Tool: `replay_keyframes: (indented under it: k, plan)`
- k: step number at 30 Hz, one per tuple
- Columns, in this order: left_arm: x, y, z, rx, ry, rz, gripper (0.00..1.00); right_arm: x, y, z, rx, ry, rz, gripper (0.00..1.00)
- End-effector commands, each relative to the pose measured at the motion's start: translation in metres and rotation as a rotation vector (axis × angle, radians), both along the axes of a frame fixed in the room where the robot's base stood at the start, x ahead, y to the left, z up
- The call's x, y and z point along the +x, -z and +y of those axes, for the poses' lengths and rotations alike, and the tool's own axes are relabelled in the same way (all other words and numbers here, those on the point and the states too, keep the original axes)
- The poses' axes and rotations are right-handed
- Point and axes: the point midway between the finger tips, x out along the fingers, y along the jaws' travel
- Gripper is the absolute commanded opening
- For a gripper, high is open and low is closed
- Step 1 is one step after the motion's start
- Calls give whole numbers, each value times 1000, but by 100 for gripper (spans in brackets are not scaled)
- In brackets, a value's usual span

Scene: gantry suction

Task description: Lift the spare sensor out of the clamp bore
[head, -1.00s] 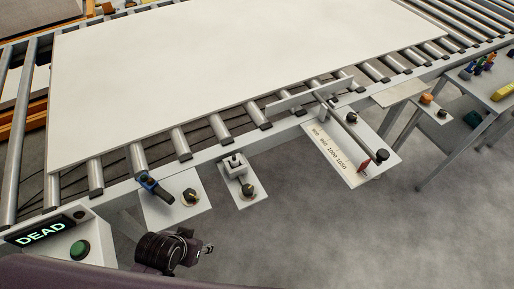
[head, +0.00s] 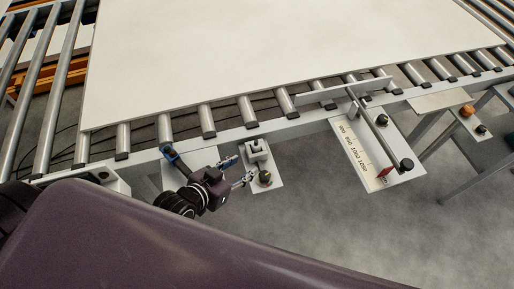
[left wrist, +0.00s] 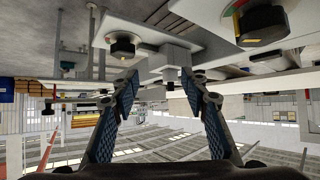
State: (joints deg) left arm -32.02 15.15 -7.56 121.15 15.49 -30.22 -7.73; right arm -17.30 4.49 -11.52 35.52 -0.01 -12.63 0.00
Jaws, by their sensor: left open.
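The clamp is a small pale block (head: 256,148) on a bracket plate at the conveyor's near edge; it also shows upside down in the left wrist view (left wrist: 178,58). A small dark cylinder (left wrist: 170,78), apparently the spare sensor, sticks out of the block there. How deep it sits in the bore is hidden. My left gripper (head: 242,169) is open and empty, just left of the block in the head view. In the left wrist view its fingers (left wrist: 161,82) stand apart, with the cylinder between their tips in the picture. I cannot tell any contact.
A black knob (head: 265,178) stands on the clamp's plate. A larger knob with a coloured dial (left wrist: 262,22) is close by. A blue device (head: 171,154) is partly behind my gripper. A white panel (head: 270,55) lies on the rollers. A scale plate (head: 365,155) is at right.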

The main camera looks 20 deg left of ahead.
Motion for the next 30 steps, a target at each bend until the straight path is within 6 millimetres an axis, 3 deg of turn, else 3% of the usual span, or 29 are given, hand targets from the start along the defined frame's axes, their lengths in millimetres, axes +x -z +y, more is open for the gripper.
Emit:
replay_keyframes:
  k: [6, 11, 30]
  plan:
    - [18, -12, 9, -42, -17, -150, 41, 0, 0, -4, -5, -2, 0, 46]
    - [27, -14, 10, -49, -22, -177, 41, 0, -2, -4, -5, -2, 0, 46]
    - [87, 13, -9, -49, -22, -176, 41, 3, -17, -1, -1, 1, -3, 46]
